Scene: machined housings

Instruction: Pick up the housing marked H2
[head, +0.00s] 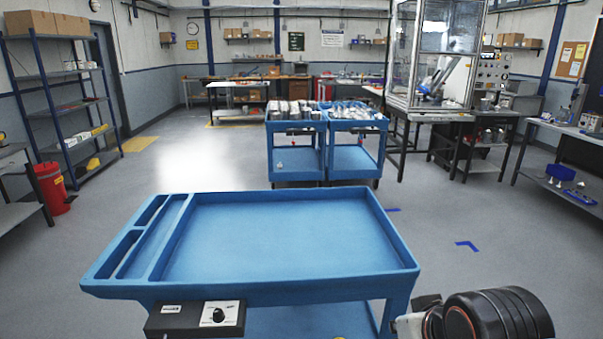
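No marking H2 can be read in the head view. Several small silvery metal parts (292,106) stand on the top of a blue cart (296,128) in the middle distance. More metal parts (347,106) are on a second blue cart (357,125) beside it. They are too small to tell which are housings. Part of my arm shows at the bottom right, but my gripper is not in view.
An empty blue cart tray (290,240) fills the near foreground. Grey floor lies open to its left and beyond it. A glass-walled machine (434,50) stands back right, a workbench (570,130) at right. Shelving (65,95) and a red bin (51,188) are at left.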

